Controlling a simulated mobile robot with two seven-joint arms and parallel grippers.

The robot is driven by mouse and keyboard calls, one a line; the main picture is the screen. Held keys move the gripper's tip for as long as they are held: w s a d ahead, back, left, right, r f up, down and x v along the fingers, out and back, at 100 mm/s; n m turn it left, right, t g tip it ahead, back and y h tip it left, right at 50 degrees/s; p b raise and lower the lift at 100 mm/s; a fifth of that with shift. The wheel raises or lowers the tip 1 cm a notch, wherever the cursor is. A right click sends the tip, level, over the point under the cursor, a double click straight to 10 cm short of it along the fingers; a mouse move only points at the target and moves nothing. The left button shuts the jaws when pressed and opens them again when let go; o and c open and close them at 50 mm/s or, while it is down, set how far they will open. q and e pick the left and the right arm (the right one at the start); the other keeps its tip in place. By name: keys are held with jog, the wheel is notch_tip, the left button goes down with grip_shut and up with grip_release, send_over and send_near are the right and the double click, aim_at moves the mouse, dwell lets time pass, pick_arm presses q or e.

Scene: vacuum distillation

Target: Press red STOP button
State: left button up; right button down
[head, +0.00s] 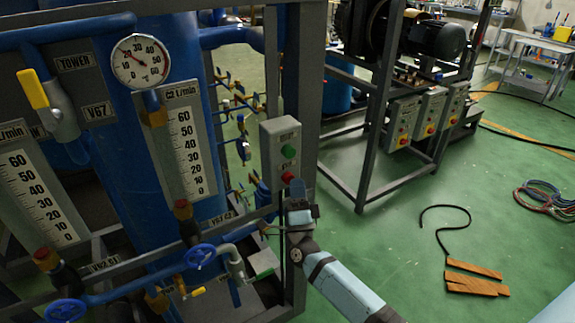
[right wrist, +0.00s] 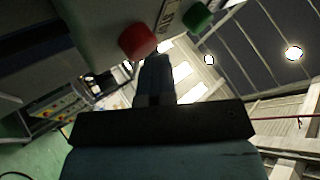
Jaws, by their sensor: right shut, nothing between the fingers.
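A grey control box (head: 280,140) is fixed to the dark frame post in the head view. It carries a green button (head: 288,152) above a red button (head: 287,177). In the right wrist view the red button (right wrist: 138,41) shows large, with the green button (right wrist: 197,17) to its right. My right gripper (head: 297,190) is just below the red button, shut and empty. In the right wrist view its closed fingertips (right wrist: 156,62) come up close to the red button's edge; I cannot tell whether they touch. My left gripper is not in view.
A blue tower with a round gauge (head: 141,61) and flow scales stands at left. Blue valve handwheels (head: 199,256) and pipes sit low near my arm. A motor rack (head: 400,110) stands behind. Green floor (head: 370,230) is open at right, with orange boards (head: 477,279) and cables.

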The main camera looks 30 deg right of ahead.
jog(key=shift+s+f+p, duration=0.1)
jog(key=shift+s+p, duration=0.5)
jog(key=shift+s, duration=2.05)
